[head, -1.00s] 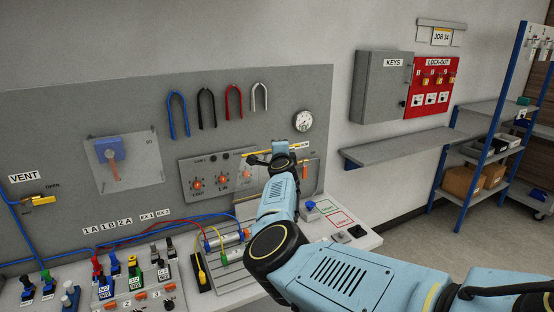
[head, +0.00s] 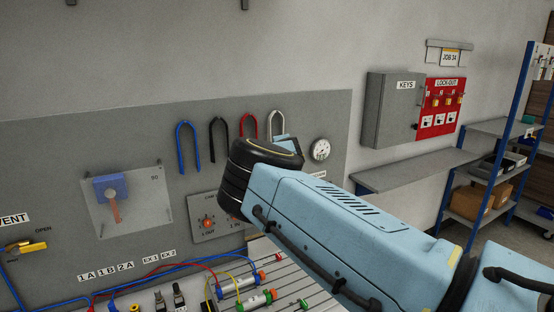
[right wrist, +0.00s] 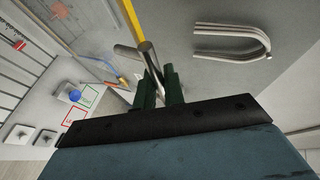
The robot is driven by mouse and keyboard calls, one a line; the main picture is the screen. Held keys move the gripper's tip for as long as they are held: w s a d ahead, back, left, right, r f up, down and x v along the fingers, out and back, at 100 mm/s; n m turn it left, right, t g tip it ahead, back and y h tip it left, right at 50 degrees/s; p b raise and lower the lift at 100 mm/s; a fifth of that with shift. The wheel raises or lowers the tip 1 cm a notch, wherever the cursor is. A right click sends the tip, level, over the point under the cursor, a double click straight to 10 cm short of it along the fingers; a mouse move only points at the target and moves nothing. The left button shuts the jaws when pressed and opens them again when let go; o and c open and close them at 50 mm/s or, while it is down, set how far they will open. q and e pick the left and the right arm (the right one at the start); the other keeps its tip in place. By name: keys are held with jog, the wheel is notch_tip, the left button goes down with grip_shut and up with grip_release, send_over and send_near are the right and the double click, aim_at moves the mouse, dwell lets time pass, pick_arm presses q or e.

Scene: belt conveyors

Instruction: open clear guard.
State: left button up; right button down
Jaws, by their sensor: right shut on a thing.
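My right gripper (right wrist: 160,88) is shut on a silver metal handle (right wrist: 149,58), which stands between its dark green fingers in the right wrist view. My left gripper is not in view.
Several U-shaped shackles (head: 187,150) hang above. A gauge (head: 320,150), grey key cabinet (head: 393,108) and red lock-out board (head: 440,106) are to the right.

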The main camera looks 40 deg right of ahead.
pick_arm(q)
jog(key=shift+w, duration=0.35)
pick_arm(e)
jog(key=shift+w+d+r, duration=0.1)
jog(key=shift+w+d, duration=0.1)
jog(key=c, duration=1.8)
grip_release()
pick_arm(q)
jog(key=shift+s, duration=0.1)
pick_arm(e)
jog(key=shift+s, duration=0.1)
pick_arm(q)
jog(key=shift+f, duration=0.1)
pick_arm(e)
jog(key=shift+a, duration=0.1)
